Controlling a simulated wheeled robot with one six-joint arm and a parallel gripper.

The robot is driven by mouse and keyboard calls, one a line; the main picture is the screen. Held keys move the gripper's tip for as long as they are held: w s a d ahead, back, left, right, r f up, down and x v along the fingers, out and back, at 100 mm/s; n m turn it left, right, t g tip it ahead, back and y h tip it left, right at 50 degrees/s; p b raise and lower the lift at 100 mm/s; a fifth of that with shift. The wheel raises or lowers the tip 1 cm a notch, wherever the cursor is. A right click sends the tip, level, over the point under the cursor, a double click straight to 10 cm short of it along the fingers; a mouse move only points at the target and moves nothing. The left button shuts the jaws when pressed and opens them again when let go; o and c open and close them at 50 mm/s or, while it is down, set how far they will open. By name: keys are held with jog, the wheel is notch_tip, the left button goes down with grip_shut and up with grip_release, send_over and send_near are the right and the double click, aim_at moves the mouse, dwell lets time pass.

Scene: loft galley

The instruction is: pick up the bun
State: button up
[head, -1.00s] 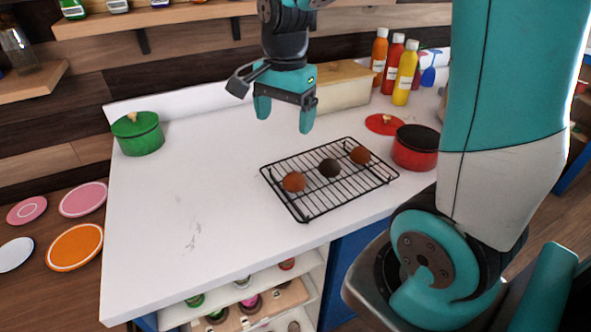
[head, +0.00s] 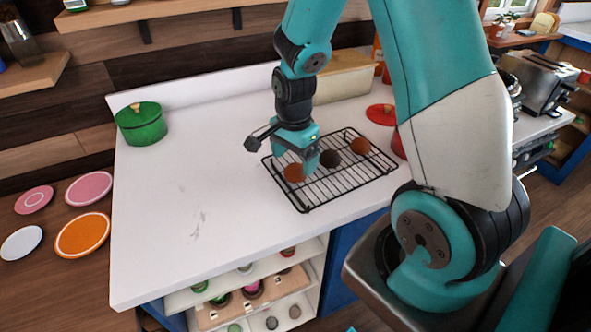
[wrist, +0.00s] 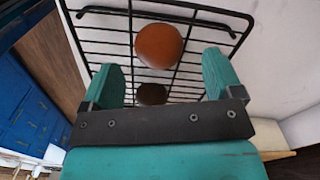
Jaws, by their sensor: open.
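Three round buns sit in a row on a black wire rack (head: 325,190). The left one is an orange-brown bun (head: 293,173), the middle one a dark brown bun (head: 330,158), and the right one another orange-brown bun (head: 358,146). My gripper (head: 295,163) is open, pointing down just above the left bun. In the wrist view my gripper (wrist: 160,60) has an orange-brown bun (wrist: 159,46) centred between and slightly beyond its fingertips, with no visible grip on it. The dark bun (wrist: 152,93) shows lower, partly hidden by the gripper body.
The rack stands on a white counter (head: 190,190) with free room to the left. A green lidded pot (head: 141,124) stands at the far left and a cream box (head: 342,78) behind. A red lid (head: 381,114) lies at the right; my arm hides much of that side.

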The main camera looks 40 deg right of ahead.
aim_at(295, 166)
jog(key=shift+d+f+p, duration=0.1)
jog(key=shift+f+p, duration=0.2)
jog(key=shift+f, duration=1.55)
jog(key=c, duration=1)
jog(key=shift+o, duration=0.2)
jog(key=shift+r, duration=0.15)
